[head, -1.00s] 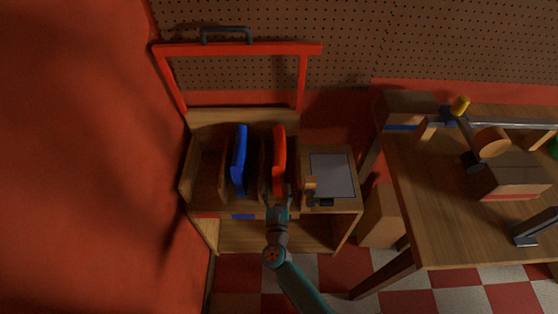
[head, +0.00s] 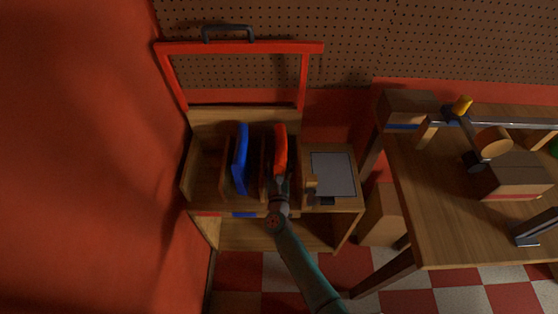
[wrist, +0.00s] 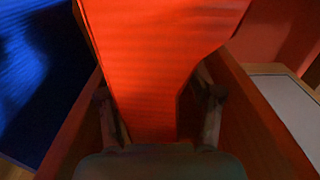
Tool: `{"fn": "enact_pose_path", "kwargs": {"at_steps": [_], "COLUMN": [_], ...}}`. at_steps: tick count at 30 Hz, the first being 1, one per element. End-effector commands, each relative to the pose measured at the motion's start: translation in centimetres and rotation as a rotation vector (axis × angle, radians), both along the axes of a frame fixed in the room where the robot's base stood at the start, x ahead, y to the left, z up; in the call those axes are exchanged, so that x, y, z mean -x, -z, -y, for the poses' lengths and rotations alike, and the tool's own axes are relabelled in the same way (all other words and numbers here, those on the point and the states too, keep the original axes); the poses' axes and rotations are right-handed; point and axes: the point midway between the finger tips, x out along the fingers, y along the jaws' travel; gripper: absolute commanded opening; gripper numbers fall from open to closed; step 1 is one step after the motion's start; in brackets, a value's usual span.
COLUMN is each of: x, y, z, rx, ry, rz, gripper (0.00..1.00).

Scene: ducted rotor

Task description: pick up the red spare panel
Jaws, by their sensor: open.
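The red spare panel (head: 281,146) stands upright in a slot of the wooden rack, between wooden dividers. In the wrist view the red panel (wrist: 155,65) fills the middle and runs down between my fingers. My gripper (wrist: 158,108) is open, with one finger on each side of the panel. Dark gaps show between the fingers and the panel near its lower end. In the head view my gripper (head: 281,180) is at the panel's near end, and the arm hides that lower part.
A blue panel (head: 240,160) stands in the slot to the left, also in the wrist view (wrist: 35,75). Wooden dividers (wrist: 262,120) flank my gripper closely. A grey plate (head: 332,174) lies on the rack's right side. A workbench (head: 430,190) with boxes stands at the right.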

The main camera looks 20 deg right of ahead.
Motion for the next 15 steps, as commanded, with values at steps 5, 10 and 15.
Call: {"fn": "enact_pose_path", "kwargs": {"at_steps": [5,10,15], "x": [0.04,0.05,0.03], "y": [0.01,0.01,-0.06], "z": [0.00,-0.01,-0.01], "rx": [0.000,0.000,-0.001], "ry": [0.000,0.000,0.000], "rz": [0.000,0.000,0.001], "gripper": [0.44,0.02,0.00]}}
